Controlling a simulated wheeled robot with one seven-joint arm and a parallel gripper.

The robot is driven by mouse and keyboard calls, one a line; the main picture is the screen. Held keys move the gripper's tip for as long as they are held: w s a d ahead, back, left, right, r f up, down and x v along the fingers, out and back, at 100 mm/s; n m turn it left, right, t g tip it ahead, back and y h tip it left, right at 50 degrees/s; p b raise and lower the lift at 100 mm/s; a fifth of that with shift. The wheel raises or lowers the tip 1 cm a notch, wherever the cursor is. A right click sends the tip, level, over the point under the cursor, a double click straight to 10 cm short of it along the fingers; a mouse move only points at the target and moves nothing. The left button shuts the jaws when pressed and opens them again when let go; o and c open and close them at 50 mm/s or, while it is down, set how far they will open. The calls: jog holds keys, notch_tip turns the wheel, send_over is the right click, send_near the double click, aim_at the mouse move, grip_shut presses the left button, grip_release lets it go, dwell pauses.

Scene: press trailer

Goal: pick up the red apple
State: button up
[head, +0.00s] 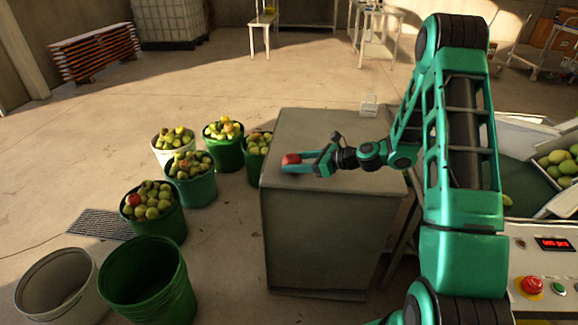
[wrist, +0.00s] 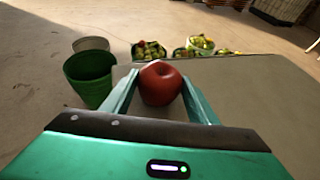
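The red apple (head: 291,160) rests on the top of a grey cabinet (head: 325,240), near its left edge. In the wrist view the apple (wrist: 160,84) stands upright between the two fingers. My gripper (head: 303,160) is low over the cabinet top, with its fingers pointing left and one on each side of the apple. In the wrist view my gripper (wrist: 160,92) is spread, with a narrow gap by the left finger; the right finger is very close to the apple. I cannot tell whether that finger touches it.
Several buckets of green and yellow apples, such as a green one (head: 166,222), stand left of the cabinet. Two empty buckets, one green (head: 150,285) and one pale (head: 40,295), stand front left. A small clear container (head: 369,106) is at the cabinet's back right corner.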

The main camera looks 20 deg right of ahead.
aim_at(295, 158)
jog(key=c, duration=0.5)
jog(key=shift+r, duration=0.55)
jog(key=r, duration=0.3)
jog(key=shift+s+a+r, duration=0.2)
jog(key=shift+a+r, duration=0.1)
jog(key=s+a+r, duration=0.4)
jog(key=s+a, duration=0.1)
jog(key=s+a+r, duration=0.2)
jog(key=a, duration=0.1)
jog(key=shift+s+r, duration=0.15)
